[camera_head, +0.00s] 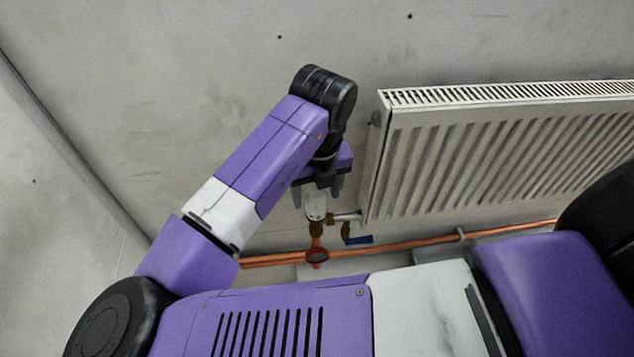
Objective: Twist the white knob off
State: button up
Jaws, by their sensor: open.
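The white knob (316,207) is a small upright cylinder on top of a brass valve (317,229) at the lower left corner of the radiator. My gripper (317,194) points down over it. Its jaws are open, with one dark finger to the left of the knob and one to the right. The knob's top is partly hidden under my gripper. I cannot tell whether either finger touches the knob.
A white radiator (490,160) hangs on the grey wall to the right. A valve with a blue lever (357,239) sits just right of the knob. Copper pipes (400,244) run low along the wall. The wall to the left is bare.

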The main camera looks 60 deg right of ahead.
jog(key=shift+f, duration=0.25)
grip_shut()
jog(key=shift+f, duration=0.15)
dwell(0.4)
jog(key=n, duration=0.2)
jog(key=shift+d+n+p, duration=0.1)
jog(key=shift+n+p, duration=0.2)
jog(key=shift+p, duration=0.05)
jog(key=shift+n+y+p, duration=0.3)
jog(key=shift+n+p, duration=0.05)
jog(key=shift+n, duration=0.95)
jog(key=shift+r, duration=0.35)
